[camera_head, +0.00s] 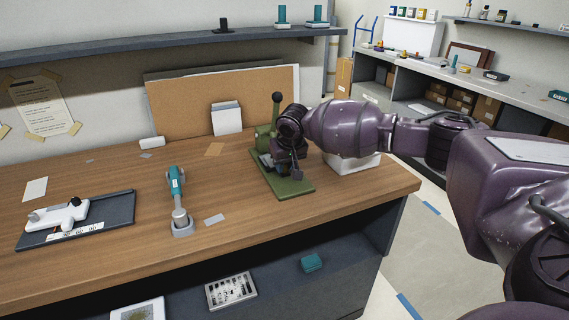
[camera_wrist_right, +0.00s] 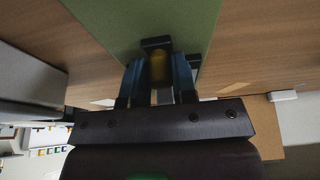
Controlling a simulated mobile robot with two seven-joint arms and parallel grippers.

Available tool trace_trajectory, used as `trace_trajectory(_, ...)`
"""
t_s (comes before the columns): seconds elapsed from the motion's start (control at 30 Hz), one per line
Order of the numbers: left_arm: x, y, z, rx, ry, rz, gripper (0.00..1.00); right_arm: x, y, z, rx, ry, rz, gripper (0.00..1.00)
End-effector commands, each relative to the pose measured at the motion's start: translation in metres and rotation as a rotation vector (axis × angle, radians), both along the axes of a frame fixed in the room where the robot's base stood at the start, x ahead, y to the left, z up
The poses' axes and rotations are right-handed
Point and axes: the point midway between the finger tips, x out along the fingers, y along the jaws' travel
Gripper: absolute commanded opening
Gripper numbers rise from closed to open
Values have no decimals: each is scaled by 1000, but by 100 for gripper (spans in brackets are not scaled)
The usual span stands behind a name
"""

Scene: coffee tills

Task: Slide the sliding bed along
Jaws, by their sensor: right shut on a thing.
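A green bench machine (camera_head: 292,187) with an upright black-knobbed lever (camera_head: 276,105) stands near the right end of the wooden table. Its flat green base also shows in the right wrist view (camera_wrist_right: 190,20). I cannot clearly make out the sliding bed on it. My right gripper (camera_head: 284,166) is low over this machine, and my arm covers part of it. In the right wrist view, the blue fingers (camera_wrist_right: 160,72) are shut on a small brass-coloured knob (camera_wrist_right: 159,66) with a dark block behind it. My left gripper is not in view.
On the wooden table (camera_head: 120,240), a teal-handled tool (camera_head: 176,185) stands in a grey holder left of the machine. A white device (camera_head: 60,215) sits on a dark board farther left. A corkboard (camera_head: 220,100) leans at the back, with a white block (camera_head: 353,162) right of the machine.

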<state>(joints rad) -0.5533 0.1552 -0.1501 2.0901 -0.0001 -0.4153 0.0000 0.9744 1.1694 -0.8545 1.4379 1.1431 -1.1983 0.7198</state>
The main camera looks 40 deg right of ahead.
Motion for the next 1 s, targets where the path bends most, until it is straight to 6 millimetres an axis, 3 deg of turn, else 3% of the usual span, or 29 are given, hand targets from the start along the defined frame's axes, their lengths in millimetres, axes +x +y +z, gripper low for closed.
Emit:
trace_trajectory(0.03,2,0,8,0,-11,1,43,-1,0,13,0,-17,0,5)
trace_trajectory(0.1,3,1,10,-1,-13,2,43,-5,1,15,-1,-19,-1,5)
trace_trajectory(1.0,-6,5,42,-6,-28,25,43,-50,12,18,-2,-25,-1,5)
